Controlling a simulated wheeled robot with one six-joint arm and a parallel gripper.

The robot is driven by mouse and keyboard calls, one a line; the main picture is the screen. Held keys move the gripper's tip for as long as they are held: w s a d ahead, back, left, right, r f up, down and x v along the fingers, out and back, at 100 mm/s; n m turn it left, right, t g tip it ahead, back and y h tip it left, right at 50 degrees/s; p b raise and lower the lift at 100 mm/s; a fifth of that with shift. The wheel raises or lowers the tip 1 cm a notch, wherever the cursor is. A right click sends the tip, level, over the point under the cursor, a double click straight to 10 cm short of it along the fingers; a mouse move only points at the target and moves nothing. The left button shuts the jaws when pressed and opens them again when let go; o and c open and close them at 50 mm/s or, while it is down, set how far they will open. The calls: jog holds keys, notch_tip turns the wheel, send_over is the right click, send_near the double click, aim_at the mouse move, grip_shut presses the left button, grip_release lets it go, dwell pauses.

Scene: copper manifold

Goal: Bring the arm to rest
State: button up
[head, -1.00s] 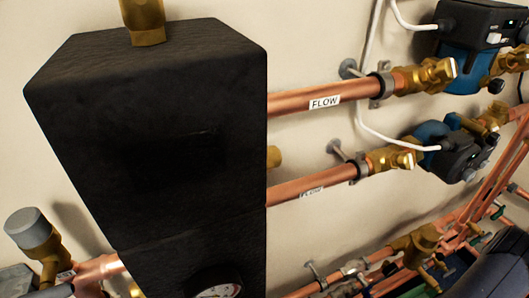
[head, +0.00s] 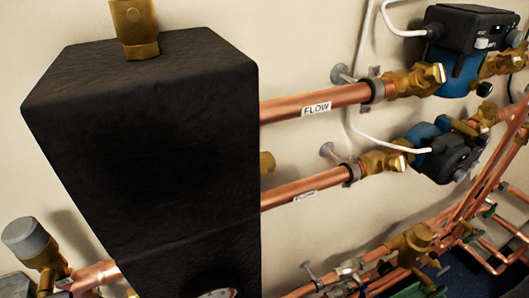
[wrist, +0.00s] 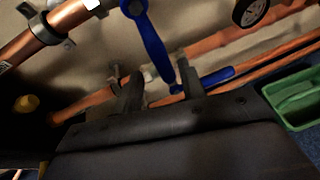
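My gripper (wrist: 159,72) shows in the wrist view, with its two dark fingers apart. I see nothing held between them. A blue lever handle (wrist: 148,35) and a second blue handle (wrist: 217,75) show beyond the fingers; I cannot tell how far off they are. The arm and gripper do not show in the head view now.
A large black insulated block (head: 150,150) fills the left of the head view. Copper flow pipes (head: 285,108) run right to two blue-and-black pumps (head: 470,35). Lower copper pipework (head: 470,215) lies at right. A green tray (wrist: 295,95) shows in the wrist view.

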jog(key=shift+a+v, duration=0.5)
jog(key=shift+v, duration=2)
jog(key=x, duration=0.7)
jog(key=d+b+x, duration=0.1)
jog(key=x, duration=0.2)
jog(key=shift+w+f, duration=0.2)
jog(key=shift+w, duration=0.05)
jog(key=shift+w+d+f+b, duration=0.15)
jog(key=shift+w+b, duration=0.05)
jog(key=shift+b, duration=0.2)
jog(key=shift+w+d+r+n+t+h+b, duration=0.1)
jog(key=shift+d+r+n+t+h+b, duration=0.15)
jog(key=shift+n, duration=0.2)
jog(key=shift+w+d+r+n+t+h+b, duration=0.15)
jog(key=shift+d+n+b, duration=0.1)
jog(key=shift+d+n, duration=0.2)
jog(key=shift+s, duration=0.1)
